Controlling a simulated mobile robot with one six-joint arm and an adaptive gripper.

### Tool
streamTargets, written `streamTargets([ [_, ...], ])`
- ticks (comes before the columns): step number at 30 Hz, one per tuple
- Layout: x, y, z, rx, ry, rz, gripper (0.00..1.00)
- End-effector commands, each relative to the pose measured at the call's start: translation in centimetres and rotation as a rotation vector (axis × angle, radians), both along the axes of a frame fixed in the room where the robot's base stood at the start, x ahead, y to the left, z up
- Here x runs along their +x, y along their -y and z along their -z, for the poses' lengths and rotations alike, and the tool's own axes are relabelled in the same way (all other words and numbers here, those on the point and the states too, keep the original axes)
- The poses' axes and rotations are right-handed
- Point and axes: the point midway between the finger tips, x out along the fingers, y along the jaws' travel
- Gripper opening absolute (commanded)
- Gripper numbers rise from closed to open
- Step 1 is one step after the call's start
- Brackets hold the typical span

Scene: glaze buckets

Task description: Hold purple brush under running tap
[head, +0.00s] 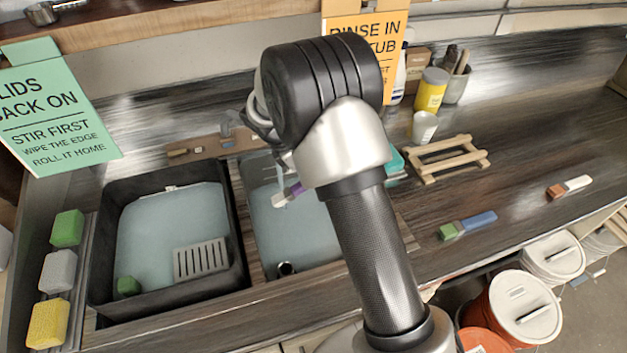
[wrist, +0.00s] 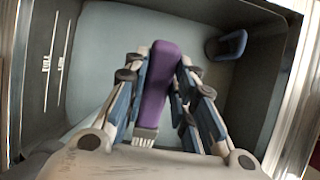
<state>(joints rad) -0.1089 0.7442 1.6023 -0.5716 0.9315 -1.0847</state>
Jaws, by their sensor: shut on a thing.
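The purple brush (wrist: 157,85) is held between the two fingers of my gripper (wrist: 165,62) in the wrist view. Its pale bristles (wrist: 145,134) show at the lower end. In the head view a small part of the brush (head: 294,189) and its light tip show beside my arm, above the right basin (head: 265,225). A pale, thin vertical streak, perhaps the water stream (head: 281,172), shows just above the brush tip. I cannot tell whether it touches the bristles. My arm hides most of the tap and my gripper in the head view.
The left basin (head: 98,240) holds a grate (head: 201,260) and a green sponge (head: 128,286). Several sponges line the left edge. A green-and-blue brush (head: 468,225), a wooden rack (head: 444,160) and an orange-and-white brush (head: 569,187) lie on the counter at right. Lidded buckets (head: 520,305) stand below.

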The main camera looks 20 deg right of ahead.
Motion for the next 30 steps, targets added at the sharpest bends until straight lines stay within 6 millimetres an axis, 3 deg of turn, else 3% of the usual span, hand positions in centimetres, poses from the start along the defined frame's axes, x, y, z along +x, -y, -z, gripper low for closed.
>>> streamTargets([
  [18,5.6,1.8,1.1,0.000,0.000,0.001,0.02],
  [30,6.8,2.2,1.4,0.000,0.000,0.001,0.02],
])
